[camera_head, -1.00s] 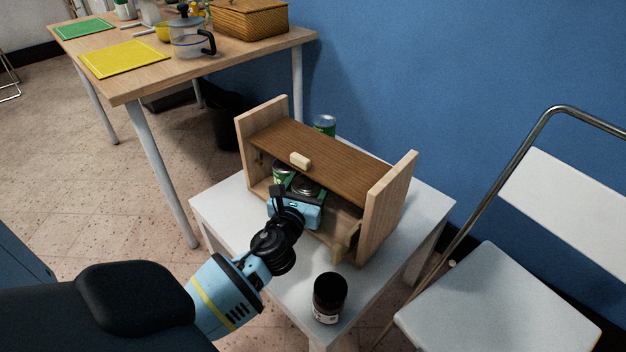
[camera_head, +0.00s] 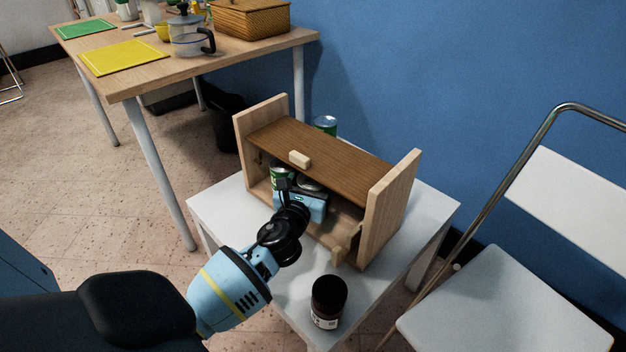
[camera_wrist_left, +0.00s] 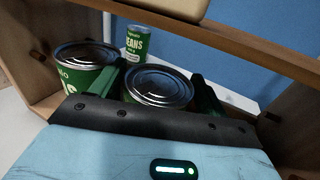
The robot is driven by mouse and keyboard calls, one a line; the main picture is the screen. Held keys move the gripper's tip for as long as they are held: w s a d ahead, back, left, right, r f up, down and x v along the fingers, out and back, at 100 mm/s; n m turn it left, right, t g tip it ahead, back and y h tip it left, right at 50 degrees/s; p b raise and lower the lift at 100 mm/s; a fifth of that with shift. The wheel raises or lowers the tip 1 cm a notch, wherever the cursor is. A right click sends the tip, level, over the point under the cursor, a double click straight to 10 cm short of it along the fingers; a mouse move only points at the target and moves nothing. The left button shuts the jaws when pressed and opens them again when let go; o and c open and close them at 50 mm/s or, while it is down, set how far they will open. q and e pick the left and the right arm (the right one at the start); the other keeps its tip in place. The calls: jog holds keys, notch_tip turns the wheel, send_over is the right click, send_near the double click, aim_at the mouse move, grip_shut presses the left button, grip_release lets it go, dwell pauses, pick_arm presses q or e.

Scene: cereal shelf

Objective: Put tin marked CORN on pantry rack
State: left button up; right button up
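The pantry rack (camera_head: 384,218) is a wooden box with a brown top board, standing on a small white table. My left gripper (camera_head: 309,188) reaches into its open front. In the left wrist view, its dark fingers (camera_wrist_left: 158,92) sit close against both sides of a tin with a silver lid (camera_wrist_left: 157,86). They look shut on it; its label is hidden. A green tin (camera_wrist_left: 72,78) stands just left of it inside the rack, its label only partly readable, ending in "NS". A green tin marked BEANS (camera_wrist_left: 139,43) stands behind the rack. No CORN marking is readable. My right gripper is not in view.
A dark jar (camera_head: 328,301) stands on the white table (camera_head: 222,205) in front of the rack. The brown top board (camera_head: 335,152) hangs low over the gripper. A white folding chair (camera_head: 500,300) is at the right. The rack's right part looks free.

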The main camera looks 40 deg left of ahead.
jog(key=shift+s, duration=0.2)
pick_arm(q)
jog(key=shift+r, duration=0.15)
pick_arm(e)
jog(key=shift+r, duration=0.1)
pick_arm(q)
jog(key=shift+s, duration=0.15)
jog(key=p+v, duration=0.2)
jog(key=v, duration=0.9)
jog(key=shift+s+d, duration=0.15)
jog(key=shift+s, duration=0.15)
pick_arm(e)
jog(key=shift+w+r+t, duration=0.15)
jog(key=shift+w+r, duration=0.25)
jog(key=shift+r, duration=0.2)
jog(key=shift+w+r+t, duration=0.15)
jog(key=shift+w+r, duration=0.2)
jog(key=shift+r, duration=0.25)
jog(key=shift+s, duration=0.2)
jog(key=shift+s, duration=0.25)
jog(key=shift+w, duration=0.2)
